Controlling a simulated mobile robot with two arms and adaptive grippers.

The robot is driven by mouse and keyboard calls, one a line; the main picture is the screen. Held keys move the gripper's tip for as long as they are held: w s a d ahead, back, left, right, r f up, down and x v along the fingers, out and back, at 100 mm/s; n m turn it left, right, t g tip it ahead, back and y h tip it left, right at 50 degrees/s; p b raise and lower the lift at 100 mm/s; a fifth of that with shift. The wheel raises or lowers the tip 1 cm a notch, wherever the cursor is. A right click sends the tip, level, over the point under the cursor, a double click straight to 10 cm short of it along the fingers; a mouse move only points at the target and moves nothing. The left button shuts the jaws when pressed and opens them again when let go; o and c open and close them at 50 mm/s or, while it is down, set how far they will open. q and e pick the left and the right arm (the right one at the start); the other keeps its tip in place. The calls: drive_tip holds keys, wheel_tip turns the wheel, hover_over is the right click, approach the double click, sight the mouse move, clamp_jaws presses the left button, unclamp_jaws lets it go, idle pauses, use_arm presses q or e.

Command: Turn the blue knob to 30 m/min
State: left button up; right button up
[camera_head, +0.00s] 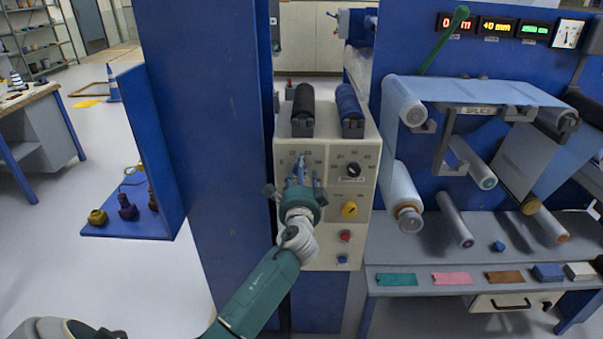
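The blue knob (301,160) sits at the upper left of the cream control panel (329,228), inside a dial with small printed numbers. Its pointer reading is too small and too covered to tell. My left gripper (302,175) is right in front of this knob, with its fingers around the knob's place and hiding its lower part. I cannot tell whether the fingers touch or grip it. My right gripper is not in view.
A black knob (353,170) is close on the right, with a yellow knob (349,210), a red button (345,236) and a blue button (342,258) below. Black and blue rollers stand above the panel. A blue column (205,150) rises on the left. A red display (456,24) is at upper right.

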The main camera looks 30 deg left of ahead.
use_arm(q)
drive_tip(key=shift+f, duration=0.1)
drive_tip(key=v, duration=1.2)
